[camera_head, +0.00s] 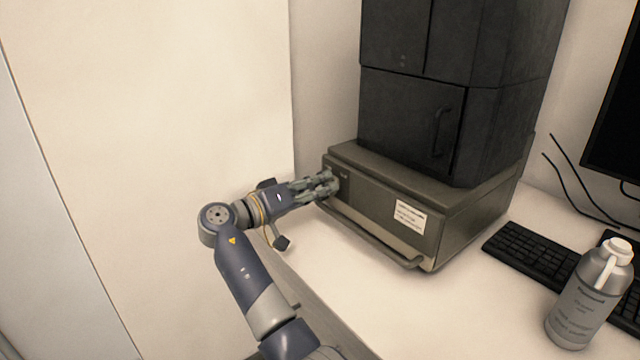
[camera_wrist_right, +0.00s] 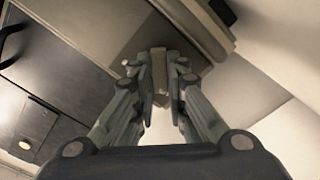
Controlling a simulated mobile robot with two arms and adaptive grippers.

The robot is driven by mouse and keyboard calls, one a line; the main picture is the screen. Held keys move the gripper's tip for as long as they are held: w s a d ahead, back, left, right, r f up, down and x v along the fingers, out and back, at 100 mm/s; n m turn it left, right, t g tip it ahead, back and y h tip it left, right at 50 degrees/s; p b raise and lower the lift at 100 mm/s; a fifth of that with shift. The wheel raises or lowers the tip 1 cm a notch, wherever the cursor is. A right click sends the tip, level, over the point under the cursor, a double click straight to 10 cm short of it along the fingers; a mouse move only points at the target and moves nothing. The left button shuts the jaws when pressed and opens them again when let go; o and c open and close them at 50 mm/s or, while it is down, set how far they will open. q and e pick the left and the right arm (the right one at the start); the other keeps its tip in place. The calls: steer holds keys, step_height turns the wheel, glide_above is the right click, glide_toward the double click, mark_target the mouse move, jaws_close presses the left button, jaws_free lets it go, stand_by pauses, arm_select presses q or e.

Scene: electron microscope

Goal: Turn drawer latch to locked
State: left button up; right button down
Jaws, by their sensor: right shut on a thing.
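The drawer unit (camera_head: 370,205) is the brown-grey base under the black microscope cabinet, with a white label and a long bar handle (camera_head: 370,238) along its front. My right gripper (camera_head: 332,183) is at the upper left of the drawer front. In the right wrist view the same gripper (camera_wrist_right: 159,85) has its fingers shut on a small upright tan-grey piece, the drawer latch (camera_wrist_right: 159,68). In the head view the fingers cover the latch, and I cannot tell its turn position. The drawer looks closed. My left gripper is not in view.
The black cabinet (camera_head: 410,120) stands on the drawer unit. A keyboard (camera_head: 535,255), a grey bottle (camera_head: 590,295) and a monitor (camera_head: 615,130) are at the right. The white desk top (camera_head: 460,310) in front of the drawer is clear. A pale wall panel is at the left.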

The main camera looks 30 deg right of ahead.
steer(key=shift+d+r, duration=0.15)
steer(key=shift+r, duration=0.1)
steer(key=c, duration=1.4)
jaws_free()
steer(key=shift+d+f, duration=0.1)
steer(key=shift+f, duration=0.05)
steer(key=a, duration=0.7)
steer(key=shift+s+a, duration=0.25)
steer(key=shift+s, duration=0.05)
steer(key=shift+f, duration=0.1)
